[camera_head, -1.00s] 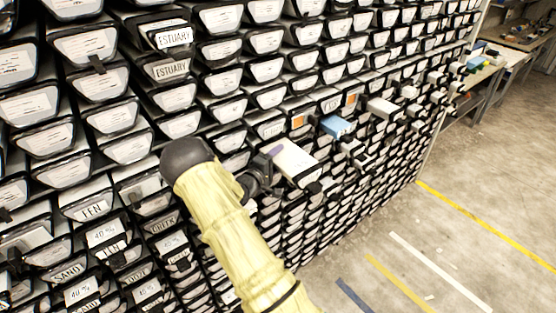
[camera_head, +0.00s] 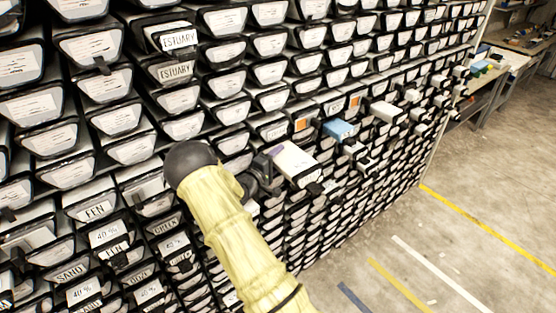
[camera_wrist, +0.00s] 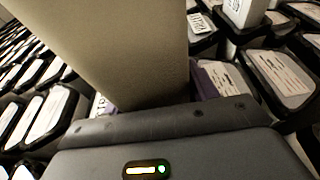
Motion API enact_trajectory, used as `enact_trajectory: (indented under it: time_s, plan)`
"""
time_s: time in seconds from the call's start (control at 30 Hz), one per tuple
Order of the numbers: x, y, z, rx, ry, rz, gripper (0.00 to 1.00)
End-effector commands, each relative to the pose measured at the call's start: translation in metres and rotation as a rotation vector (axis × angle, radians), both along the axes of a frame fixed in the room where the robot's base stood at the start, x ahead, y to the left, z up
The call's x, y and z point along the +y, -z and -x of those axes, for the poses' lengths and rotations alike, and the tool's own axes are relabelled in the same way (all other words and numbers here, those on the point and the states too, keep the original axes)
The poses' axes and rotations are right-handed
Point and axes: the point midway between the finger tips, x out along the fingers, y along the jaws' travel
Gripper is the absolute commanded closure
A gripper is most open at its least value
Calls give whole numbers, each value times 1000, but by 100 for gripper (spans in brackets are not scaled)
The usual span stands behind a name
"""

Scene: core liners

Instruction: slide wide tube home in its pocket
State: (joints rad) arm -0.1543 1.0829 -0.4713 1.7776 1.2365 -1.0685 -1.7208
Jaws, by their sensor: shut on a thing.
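The wide tube (camera_head: 297,163) is a pale, box-like liner with a purple patch, sticking out of the rack front in the head view. Its outer end is dark. My gripper (camera_head: 266,172) is shut on it from the left side, close to the rack face. In the wrist view a broad beige-grey face, seemingly the tube (camera_wrist: 130,50), rises from my gripper (camera_wrist: 170,118) and fills the upper left. A purple edge shows just right of it. The fingertips and the pocket's inside are hidden, so I cannot tell how deep the tube sits.
The rack holds dense rows of labelled black-rimmed liner ends, such as the one marked ESTUARY (camera_head: 174,72). A blue liner (camera_head: 339,129) and a white liner (camera_head: 389,112) also protrude to the right. Open concrete floor (camera_head: 450,250) lies at lower right.

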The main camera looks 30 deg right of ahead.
Motion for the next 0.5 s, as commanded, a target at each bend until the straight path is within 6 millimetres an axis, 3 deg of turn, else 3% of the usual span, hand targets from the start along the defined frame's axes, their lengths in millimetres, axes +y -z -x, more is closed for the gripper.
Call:
enact_trajectory:
  time_s: [0.07,0.1,0.2,0.5]
  plan:
    - [-1,-5,-3,-9,-2,7,100]
    - [0,-5,-3,-9,-2,7,36]
    - [0,-5,-4,-9,-3,6,17]
    - [2,1,-3,-1,-6,-4,17]
